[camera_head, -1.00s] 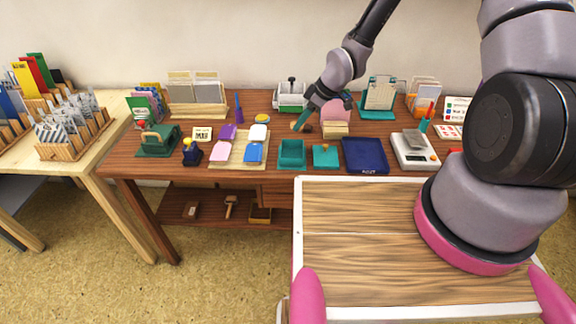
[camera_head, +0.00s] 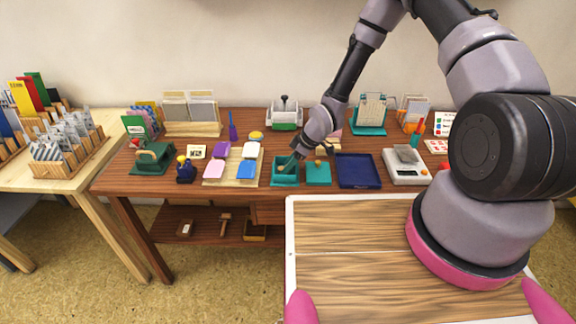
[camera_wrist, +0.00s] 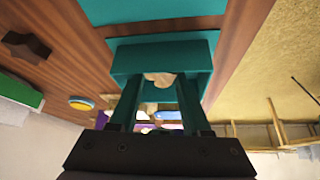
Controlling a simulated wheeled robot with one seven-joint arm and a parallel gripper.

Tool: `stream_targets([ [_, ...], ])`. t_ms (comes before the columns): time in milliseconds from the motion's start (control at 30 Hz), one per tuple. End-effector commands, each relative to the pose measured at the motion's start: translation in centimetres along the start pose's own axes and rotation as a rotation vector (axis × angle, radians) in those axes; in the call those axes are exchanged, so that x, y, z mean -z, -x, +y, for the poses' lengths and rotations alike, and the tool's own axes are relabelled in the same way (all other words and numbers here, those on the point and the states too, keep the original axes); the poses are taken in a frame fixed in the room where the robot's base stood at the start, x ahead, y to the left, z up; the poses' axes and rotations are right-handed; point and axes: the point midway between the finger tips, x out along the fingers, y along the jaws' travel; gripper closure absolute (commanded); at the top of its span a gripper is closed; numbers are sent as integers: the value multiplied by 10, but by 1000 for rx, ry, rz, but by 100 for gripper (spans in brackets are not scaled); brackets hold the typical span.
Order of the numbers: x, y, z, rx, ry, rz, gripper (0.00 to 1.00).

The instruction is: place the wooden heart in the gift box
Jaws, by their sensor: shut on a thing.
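The wooden heart (camera_wrist: 160,79) is a small tan piece held between my teal fingertips in the wrist view. In the head view it is too small to make out its shape. The gift box (camera_head: 286,179) is the open teal box at the middle of the table's front, and it also shows in the wrist view (camera_wrist: 200,58). My gripper (camera_head: 284,167) is shut on the heart, with its fingertips at the box's opening; it also shows in the wrist view (camera_wrist: 159,84). I cannot tell whether the heart touches the box floor.
A flat teal piece with a small knob (camera_head: 318,174) lies right beside the box, then a dark blue tray (camera_head: 358,171) and a white scale (camera_head: 405,166). A wooden tray of coloured pads (camera_head: 233,165) is on the left. A dark star-shaped piece (camera_wrist: 25,46) shows in the wrist view.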

Motion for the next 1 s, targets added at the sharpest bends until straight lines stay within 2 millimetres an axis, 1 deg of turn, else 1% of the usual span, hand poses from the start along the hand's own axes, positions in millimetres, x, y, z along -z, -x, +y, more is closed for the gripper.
stream_targets([
  [233,-1,-2,0,0,0,0,100],
  [267,-1,-2,0,-1,0,0,41],
  [300,-1,-2,0,-1,0,0,40],
  [567,-1,-1,0,0,0,0,40],
  [667,1,4,1,-1,-1,0,40],
  [767,1,17,2,-3,-1,1,40],
  [1000,0,69,2,-4,-1,1,40],
])
